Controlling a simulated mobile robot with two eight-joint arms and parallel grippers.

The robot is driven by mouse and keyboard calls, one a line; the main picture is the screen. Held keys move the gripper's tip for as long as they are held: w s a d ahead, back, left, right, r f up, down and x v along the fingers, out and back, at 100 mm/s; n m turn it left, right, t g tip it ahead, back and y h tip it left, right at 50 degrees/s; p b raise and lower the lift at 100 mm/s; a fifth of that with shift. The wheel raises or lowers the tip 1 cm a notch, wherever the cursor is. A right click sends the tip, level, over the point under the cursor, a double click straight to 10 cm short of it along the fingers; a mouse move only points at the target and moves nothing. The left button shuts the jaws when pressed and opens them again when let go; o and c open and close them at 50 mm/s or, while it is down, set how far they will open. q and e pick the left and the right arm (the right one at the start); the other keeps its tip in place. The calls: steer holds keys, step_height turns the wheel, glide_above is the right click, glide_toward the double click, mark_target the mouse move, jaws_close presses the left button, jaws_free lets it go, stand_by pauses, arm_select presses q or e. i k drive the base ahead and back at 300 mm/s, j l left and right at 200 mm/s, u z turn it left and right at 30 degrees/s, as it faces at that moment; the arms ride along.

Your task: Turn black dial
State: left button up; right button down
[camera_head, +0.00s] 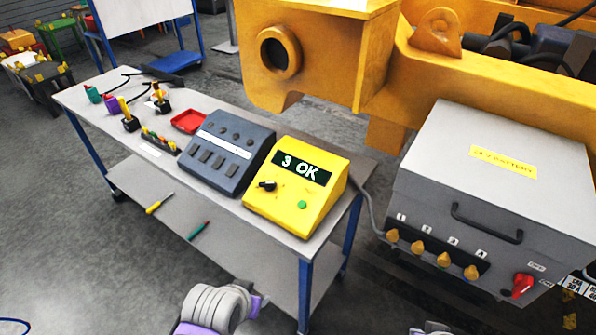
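The black dial (267,185) is a small round knob on the sloped front of a yellow box (278,215), left of a green button (302,204). The box's dark display (301,168) reads "3 OK". The box stands at the right end of a grey bench top. White and purple parts of my arms show at the bottom edge, well below the box. No gripper fingers can be made out, and nothing of mine touches the dial.
A dark grey button box (228,150) stands left of the yellow box. Further left are a red tray (188,122) and small connectors. A grey battery box (480,190) with a red switch (522,284) stands right. Yellow machinery (330,50) rises behind the bench (270,226).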

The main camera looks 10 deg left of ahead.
mark_target(269, 185)
steer(key=u, duration=0.4)
steer(key=i+j+u, duration=0.1)
steer(key=u, duration=0.65)
steer(key=i+u, duration=0.1)
steer(key=u, duration=0.25)
steer(key=i+u, duration=0.1)
steer(key=i, duration=0.25)
steer(key=l, duration=0.05)
